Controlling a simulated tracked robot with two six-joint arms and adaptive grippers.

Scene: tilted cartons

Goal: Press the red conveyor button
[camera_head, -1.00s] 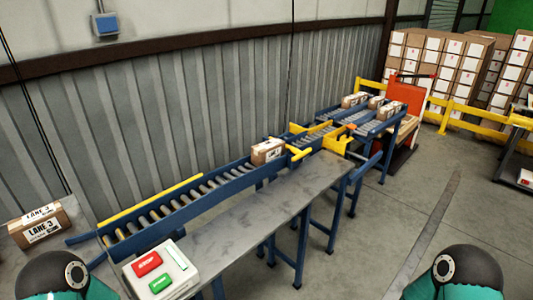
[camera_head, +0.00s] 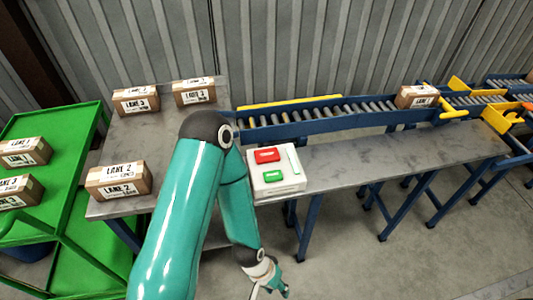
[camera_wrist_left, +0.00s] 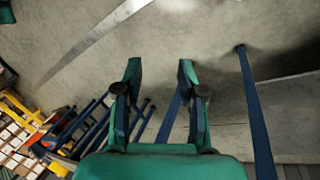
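The red button (camera_head: 267,155) sits on a white control box (camera_head: 290,182), above a green button (camera_head: 274,177). The box stands on the grey metal table (camera_head: 345,163) beside the conveyor. My left arm reaches forward, its forearm passing just left of the box and hanging down in front of the table edge. My left gripper (camera_head: 268,286) is low, below and in front of the box, apart from it. In the left wrist view its two fingers (camera_wrist_left: 159,75) are apart with nothing between them. My right gripper is not in view.
A blue roller conveyor (camera_head: 330,113) carries a carton (camera_head: 416,97) at its right part. Several labelled cartons rest on the left table (camera_head: 150,128) and on a green cart (camera_head: 70,130). Blue table legs (camera_head: 308,228) stand near my left gripper. Floor at the lower right is clear.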

